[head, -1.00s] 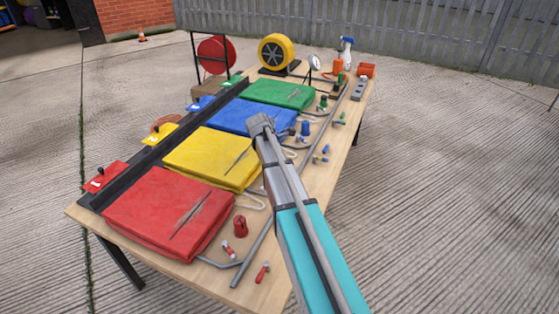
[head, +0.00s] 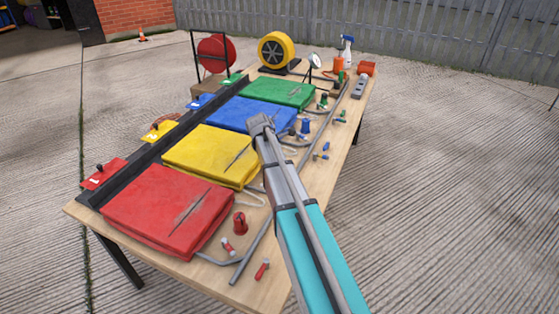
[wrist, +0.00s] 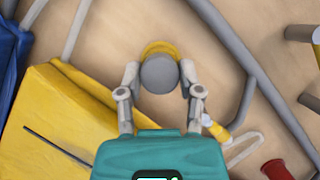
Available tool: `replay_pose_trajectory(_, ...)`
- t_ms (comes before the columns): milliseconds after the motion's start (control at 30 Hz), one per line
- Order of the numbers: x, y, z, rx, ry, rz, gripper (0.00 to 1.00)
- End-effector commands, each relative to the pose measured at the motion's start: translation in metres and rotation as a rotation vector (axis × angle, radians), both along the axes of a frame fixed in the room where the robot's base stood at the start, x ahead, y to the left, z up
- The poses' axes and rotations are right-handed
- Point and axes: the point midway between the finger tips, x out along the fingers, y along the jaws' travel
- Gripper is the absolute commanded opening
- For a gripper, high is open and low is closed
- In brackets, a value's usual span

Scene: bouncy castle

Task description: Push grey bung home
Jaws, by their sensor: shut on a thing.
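The grey bung (wrist: 159,74) is a round grey plug seen end-on in the wrist view. A yellow part (wrist: 160,47) shows behind its upper edge; whether the bung sits fully in it or stands proud, I cannot tell. My gripper (wrist: 159,77) has a finger on each side of the bung and is shut on it, above the tabletop. In the head view my arm hides the gripper and the bung.
The yellow bag (wrist: 55,125) lies left of the gripper, with the blue bag (wrist: 10,50) beyond. A grey pipe (wrist: 225,40) runs close on the right. A small yellow-and-grey piece (wrist: 217,130) and a red part (wrist: 278,170) lie nearby. The red bag (head: 160,215) fills the table's near end.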

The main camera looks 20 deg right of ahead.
Motion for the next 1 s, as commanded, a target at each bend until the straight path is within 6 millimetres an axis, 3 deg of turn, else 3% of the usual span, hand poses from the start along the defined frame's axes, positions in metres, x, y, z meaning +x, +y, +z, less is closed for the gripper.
replay_pose_trajectory(533, -0.004, 0.0011, -0.0082, 0.009, 0.006, -0.003, 0.0)
replay_pose_trajectory(567, -0.004, 0.0011, -0.0083, 0.009, 0.006, -0.003, 0.51)
replay_pose_trajectory(600, -0.004, 0.0011, -0.0084, 0.009, 0.006, -0.003, 0.59)
replay_pose_trajectory(767, -0.0029, 0.0014, -0.0081, 0.008, 0.005, -0.002, 0.88)
replay_pose_trajectory(1000, -0.0016, 0.0008, -0.0065, 0.005, 0.003, -0.001, 0.88)
